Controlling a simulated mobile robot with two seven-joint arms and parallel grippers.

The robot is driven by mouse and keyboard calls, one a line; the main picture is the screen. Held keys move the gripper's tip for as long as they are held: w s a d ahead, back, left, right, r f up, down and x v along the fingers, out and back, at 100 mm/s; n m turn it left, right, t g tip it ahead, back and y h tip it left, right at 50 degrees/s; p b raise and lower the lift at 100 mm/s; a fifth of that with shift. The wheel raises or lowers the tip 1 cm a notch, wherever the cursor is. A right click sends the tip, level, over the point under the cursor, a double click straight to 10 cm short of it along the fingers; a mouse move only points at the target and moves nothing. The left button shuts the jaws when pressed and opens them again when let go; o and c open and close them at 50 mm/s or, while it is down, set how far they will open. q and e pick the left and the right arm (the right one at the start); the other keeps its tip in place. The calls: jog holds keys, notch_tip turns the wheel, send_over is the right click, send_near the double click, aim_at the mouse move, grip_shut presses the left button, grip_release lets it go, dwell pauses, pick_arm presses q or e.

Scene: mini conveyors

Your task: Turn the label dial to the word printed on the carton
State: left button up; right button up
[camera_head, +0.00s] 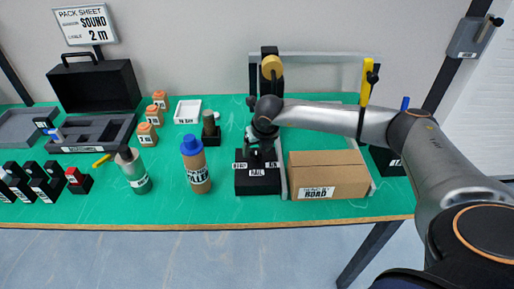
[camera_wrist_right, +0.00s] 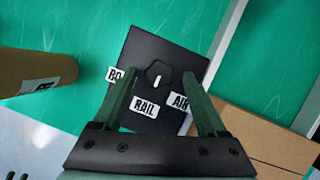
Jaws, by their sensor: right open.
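The carton (camera_head: 325,172) is a brown box at the right of the green table, with a white front label whose large word reads ROAD. The label dial is a black block (camera_head: 258,185) left of the carton; it also shows in the wrist view (camera_wrist_right: 150,48). Its white tags include RAIL (camera_wrist_right: 145,107), AIR (camera_wrist_right: 180,102) and a partly hidden one starting RO (camera_wrist_right: 115,74). The dark knob (camera_wrist_right: 158,72) carries a white mark running roughly up-down. My right gripper (camera_wrist_right: 158,88) is open above the block, its fingers on either side of the knob in that view; contact is unclear. My left gripper is out of view.
A blue-capped bottle (camera_head: 196,168) stands left of the dial block, with a grey-green bottle (camera_head: 133,172) farther left. A grey frame (camera_head: 284,178) runs between block and carton. A black open case (camera_head: 95,88) and a pack sheet (camera_head: 86,25) are at the left.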

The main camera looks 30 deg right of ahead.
grip_shut()
dwell(0.7)
